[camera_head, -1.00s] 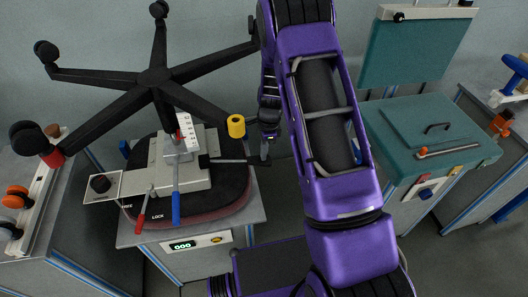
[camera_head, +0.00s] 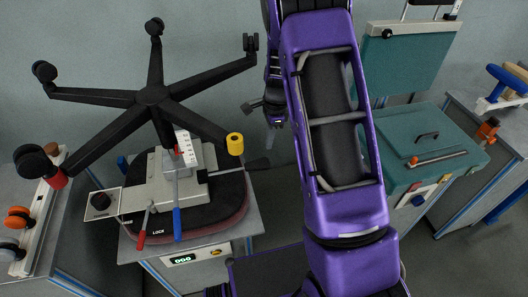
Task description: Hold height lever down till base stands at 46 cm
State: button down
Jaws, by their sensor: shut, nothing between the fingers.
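An upturned black five-legged chair base (camera_head: 152,95) stands on its column above a dark seat pad lying on a bench. A white scale with red marks (camera_head: 184,145) stands by the column; its reading is too small to make out. A grey mechanism plate (camera_head: 158,193) carries a red-handled lever (camera_head: 143,232), a blue-handled lever (camera_head: 177,224) and, at right, a black paddle lever (camera_head: 258,164). No label shows which one is the height lever. My gripper (camera_head: 272,142) is shut and empty, above and right of the paddle, seemingly apart from it.
A yellow roller (camera_head: 235,144) sits by the near right leg, close to my gripper. A bench display (camera_head: 182,259) is lit, digits unclear. A teal case (camera_head: 418,140) with open lid stands at right.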

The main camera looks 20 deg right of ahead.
jog(key=shift+d+r, duration=0.15)
jog(key=shift+r, duration=0.4)
jog(key=shift+d+r, duration=0.15)
jog(key=shift+r, duration=0.35)
jog(key=shift+r, duration=0.1)
